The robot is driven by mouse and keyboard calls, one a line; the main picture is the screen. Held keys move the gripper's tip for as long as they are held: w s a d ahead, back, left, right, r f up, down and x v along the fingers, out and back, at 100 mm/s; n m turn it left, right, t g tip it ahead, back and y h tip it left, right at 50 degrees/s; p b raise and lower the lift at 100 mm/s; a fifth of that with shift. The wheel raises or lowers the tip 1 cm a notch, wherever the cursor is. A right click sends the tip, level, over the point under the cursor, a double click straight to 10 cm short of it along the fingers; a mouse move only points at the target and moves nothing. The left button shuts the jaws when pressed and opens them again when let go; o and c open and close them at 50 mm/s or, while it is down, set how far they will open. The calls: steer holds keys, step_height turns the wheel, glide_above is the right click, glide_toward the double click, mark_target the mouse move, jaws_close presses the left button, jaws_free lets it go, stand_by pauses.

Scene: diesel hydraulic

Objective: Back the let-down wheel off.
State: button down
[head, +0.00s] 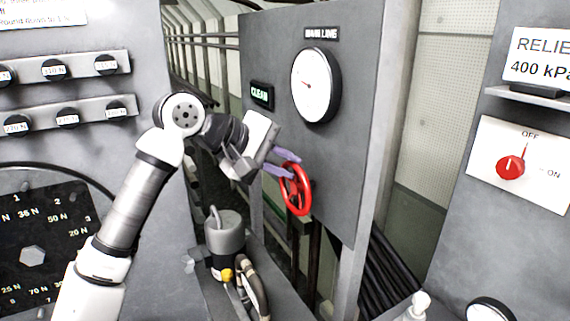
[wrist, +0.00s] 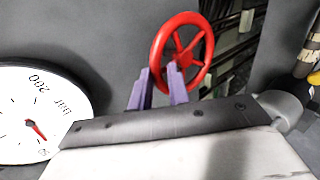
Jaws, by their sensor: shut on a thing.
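The red let-down wheel (head: 306,189) is a spoked handwheel on the grey panel, below the round gauge in the head view. It also shows in the wrist view (wrist: 207,50), top centre. My gripper (head: 283,163) has purple fingers and reaches the wheel's upper left rim from the left. In the wrist view, the fingers (wrist: 158,85) are close to the wheel, one overlapping its rim and spokes. The gripper is shut on the wheel. The exact contact on the rim is partly hidden by the fingers.
The main line gauge (head: 316,85) and a lit "CLEAR" sign (head: 261,95) are on the same panel. A grey cylinder (head: 225,236) with hoses stands below my gripper. A red OFF/ON knob (head: 510,166) is on the right panel.

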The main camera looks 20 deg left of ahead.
mark_target(289, 207)
steer(key=shift+w+a+f+n+g+h+b, duration=0.25)
steer(key=shift+w+a+n+g+h+b, duration=0.1)
steer(key=shift+w+a+n+g+h, duration=0.65)
steer(key=n+h, duration=0.1)
steer(key=w+a+f+n+g+h+b, duration=0.1)
steer(key=n, duration=0.1)
steer(key=shift+f+h, duration=0.2)
steer(key=shift+h, duration=0.1)
step_height(289, 207, down, 10)
steer(key=s+d+n+t+h+b, duration=0.2)
steer(key=n+t+h+b, duration=0.4)
steer(key=n+b, duration=1.1)
steer(key=shift+r+n+t+h, duration=0.25)
steer(key=shift+n+t, duration=2.05)
steer(key=shift+n, duration=2.4)
steer(key=shift+d+n, duration=0.15)
steer(key=shift+n, duration=0.15)
steer(key=c, duration=1.4)
jaws_free()
steer(key=shift+d, duration=0.1)
steer(key=shift+o, duration=0.2)
steer(key=shift+f, duration=0.1)
